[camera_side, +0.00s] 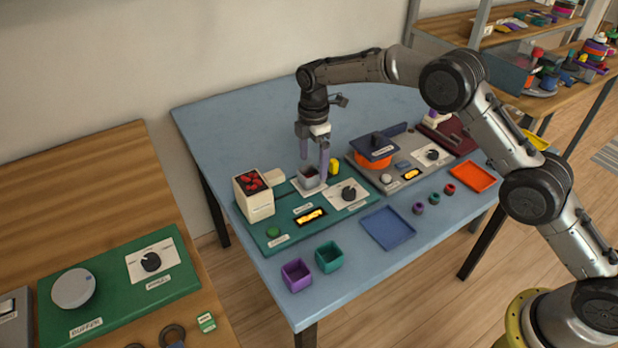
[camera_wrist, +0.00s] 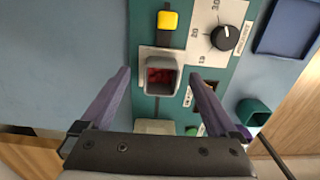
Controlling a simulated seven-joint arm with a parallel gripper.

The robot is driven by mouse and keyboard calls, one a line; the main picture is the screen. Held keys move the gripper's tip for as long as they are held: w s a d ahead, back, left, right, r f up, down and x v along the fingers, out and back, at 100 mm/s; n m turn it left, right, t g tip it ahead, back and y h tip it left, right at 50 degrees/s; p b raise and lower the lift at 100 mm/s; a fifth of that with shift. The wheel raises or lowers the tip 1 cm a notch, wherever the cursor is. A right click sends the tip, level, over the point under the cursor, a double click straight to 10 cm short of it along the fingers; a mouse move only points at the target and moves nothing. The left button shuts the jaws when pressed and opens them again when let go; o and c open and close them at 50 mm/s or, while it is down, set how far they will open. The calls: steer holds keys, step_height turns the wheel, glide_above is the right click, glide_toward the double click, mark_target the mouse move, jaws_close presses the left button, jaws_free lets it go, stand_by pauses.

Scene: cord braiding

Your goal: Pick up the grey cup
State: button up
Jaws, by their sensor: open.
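The grey cup (camera_side: 308,181) stands upright on the green panel (camera_side: 271,240) on the blue table. It also shows in the wrist view (camera_wrist: 148,85), where its square opening holds red contents. My gripper (camera_side: 313,169) points down at the cup with its purple fingers apart. In the wrist view my gripper (camera_wrist: 160,75) has one fingertip on each side of the cup, with a visible gap on both sides. I cannot tell exactly how low the fingertips are against the cup's walls.
A cream box with red pieces (camera_side: 254,196) stands left of the cup. A yellow piece (camera_side: 334,166) is close on its right, and a dial (camera_side: 348,193) is in front. An orange bowl under a dark lid (camera_side: 373,160) stands further right. A blue tray (camera_side: 388,228) lies in front.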

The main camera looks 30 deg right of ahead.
mark_target(313, 170)
steer(key=shift+s+f, duration=0.1)
steer(key=shift+f, duration=1.7)
steer(key=c, duration=1.4)
steer(key=shift+r, duration=0.15)
